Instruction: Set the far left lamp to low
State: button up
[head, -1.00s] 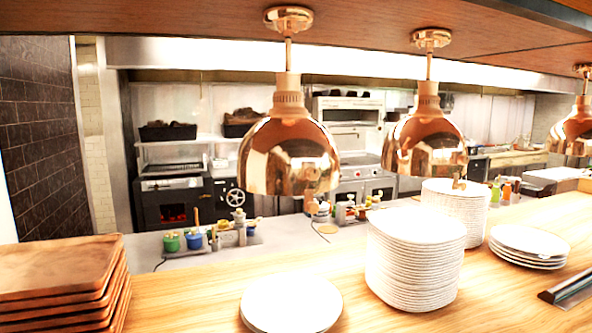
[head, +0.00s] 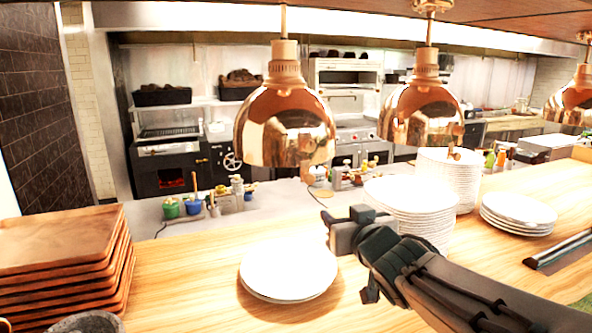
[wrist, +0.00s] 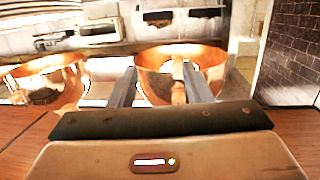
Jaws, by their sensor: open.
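The far left lamp (head: 285,125) is a shiny copper dome hanging from the overhead shelf, with a small knob (head: 305,171) below its rim. Its setting is too small to read. In the wrist view, which looks upside down, the lamp (wrist: 180,68) appears straight ahead, behind and between the two fingertips. My gripper (head: 342,230) is below and right of this lamp in the head view, apart from it. In the wrist view my gripper (wrist: 160,85) is open, with nothing between its fingers.
A second copper lamp (head: 422,112) hangs to the right, and a third (head: 573,100) beyond it. On the wooden counter are a low plate stack (head: 288,270), a taller plate stack (head: 410,205) beside my arm, and wooden trays (head: 60,240) at left.

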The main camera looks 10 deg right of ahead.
aim_at(311, 179)
jog(key=w+a+r+p, duration=0.1)
jog(key=w, duration=0.3)
jog(key=w+a+r+y+p, duration=0.1)
jog(key=w+a, duration=0.1)
jog(key=w, duration=0.3)
jog(key=w+a+r+n+t+y+p, duration=0.1)
jog(key=w, duration=0.4)
jog(key=shift+a+r, duration=0.15)
jog(key=shift+r, duration=0.05)
grip_shut()
